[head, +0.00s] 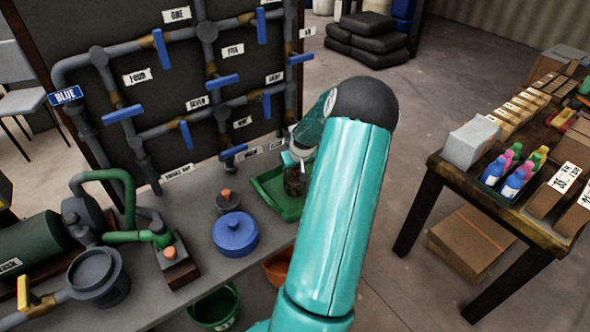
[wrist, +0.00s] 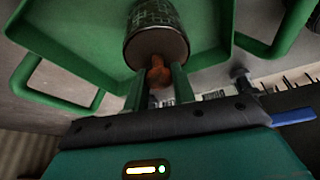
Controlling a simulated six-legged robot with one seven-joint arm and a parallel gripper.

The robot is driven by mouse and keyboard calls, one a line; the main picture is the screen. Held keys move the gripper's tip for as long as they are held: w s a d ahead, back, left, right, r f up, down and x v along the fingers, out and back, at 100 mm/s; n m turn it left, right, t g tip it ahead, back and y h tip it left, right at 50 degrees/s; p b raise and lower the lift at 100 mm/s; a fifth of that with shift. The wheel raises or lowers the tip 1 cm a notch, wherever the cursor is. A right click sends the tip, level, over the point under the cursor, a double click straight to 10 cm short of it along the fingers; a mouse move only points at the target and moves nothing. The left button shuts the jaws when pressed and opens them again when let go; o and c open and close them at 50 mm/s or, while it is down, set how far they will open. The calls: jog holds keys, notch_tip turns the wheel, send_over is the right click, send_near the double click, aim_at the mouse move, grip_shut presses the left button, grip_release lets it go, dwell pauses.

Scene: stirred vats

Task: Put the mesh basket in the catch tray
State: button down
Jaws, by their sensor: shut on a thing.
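The mesh basket (wrist: 153,18) is a dark cylinder with a meshed side and an orange-brown knob (wrist: 157,72). My gripper (wrist: 160,84) is shut on that knob in the wrist view. The green catch tray (wrist: 65,35) with loop handles lies behind the basket in that view. In the head view the basket (head: 294,184) shows small and dark over the inside of the catch tray (head: 268,200), with my gripper (head: 298,160) above it. My arm hides the tray's right part. I cannot tell whether the basket touches the tray floor.
Pipes with blue valve handles (head: 161,48) rise behind. A wooden table (head: 450,180) with bottles and boxes stands right, across open floor.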

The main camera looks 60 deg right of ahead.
jog(key=shift+f, duration=0.3)
jog(key=shift+f, duration=0.2)
jog(key=c, duration=1.2)
grip_release()
jog(key=shift+o, duration=0.2)
jog(key=v, duration=1.2)
jog(key=shift+r, duration=0.2)
jog(key=shift+w, duration=0.15)
